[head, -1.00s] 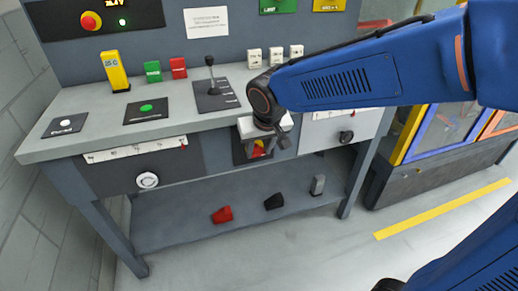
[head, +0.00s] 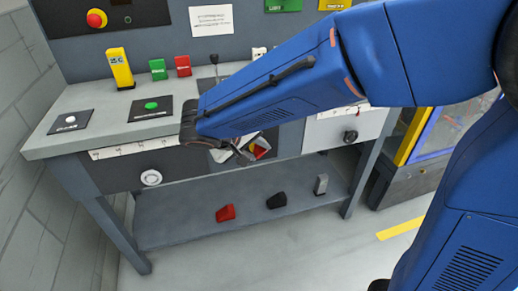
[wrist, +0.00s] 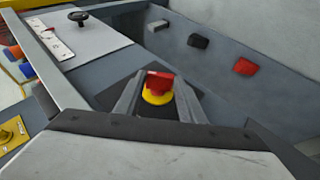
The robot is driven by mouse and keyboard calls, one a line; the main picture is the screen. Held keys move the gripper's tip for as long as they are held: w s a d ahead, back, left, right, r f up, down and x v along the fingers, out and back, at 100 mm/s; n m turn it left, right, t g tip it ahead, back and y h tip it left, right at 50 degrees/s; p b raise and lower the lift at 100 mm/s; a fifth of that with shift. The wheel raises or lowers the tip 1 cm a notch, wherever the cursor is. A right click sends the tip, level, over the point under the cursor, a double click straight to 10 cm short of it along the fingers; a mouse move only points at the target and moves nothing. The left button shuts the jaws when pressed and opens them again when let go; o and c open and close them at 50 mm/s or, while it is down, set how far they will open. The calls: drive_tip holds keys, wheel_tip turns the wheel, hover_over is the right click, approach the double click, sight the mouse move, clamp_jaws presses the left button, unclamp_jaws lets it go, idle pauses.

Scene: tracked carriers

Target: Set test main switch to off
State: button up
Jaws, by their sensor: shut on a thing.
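The main switch is a red handle (wrist: 158,80) on a round yellow base (wrist: 157,98), mounted on a dark plate on the front of the bench. My gripper (wrist: 158,88) has one finger on each side of the red handle and is shut on it. In the head view, my gripper (head: 243,153) is tilted at the bench front, with a bit of the red and yellow switch (head: 260,148) showing beside it. My arm hides part of the plate, and I cannot read any switch marks.
A lever (head: 214,62), a yellow block (head: 120,69), green and red blocks and flat button plates stand on the bench top. A white round knob (head: 151,177) and a black knob (head: 350,136) are on the front. Red, black and grey pieces lie on the lower shelf.

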drive_tip(key=t+h, duration=0.1)
drive_tip(key=h, duration=0.1)
drive_tip(key=a+f+n+h, duration=0.1)
drive_tip(key=h, duration=0.1)
drive_tip(key=shift+s+f+t, duration=0.1)
drive_tip(key=shift+s+t, duration=0.05)
drive_tip(key=shift+t, duration=0.25)
drive_tip(key=n+t+h, duration=0.1)
drive_tip(key=h, duration=0.1)
drive_tip(key=f+t+h, duration=0.1)
drive_tip(key=h, duration=0.1)
drive_tip(key=shift+a+f+n+t, duration=0.1)
drive_tip(key=shift+f+n+t, duration=0.05)
drive_tip(key=shift+n+t, duration=0.2)
drive_tip(key=shift+h, duration=0.3)
drive_tip(key=shift+s, duration=0.1)
drive_tip(key=o, duration=1)
drive_tip(key=shift+o, duration=0.2)
drive_tip(key=v, duration=1.7)
drive_tip(key=shift+s, duration=0.15)
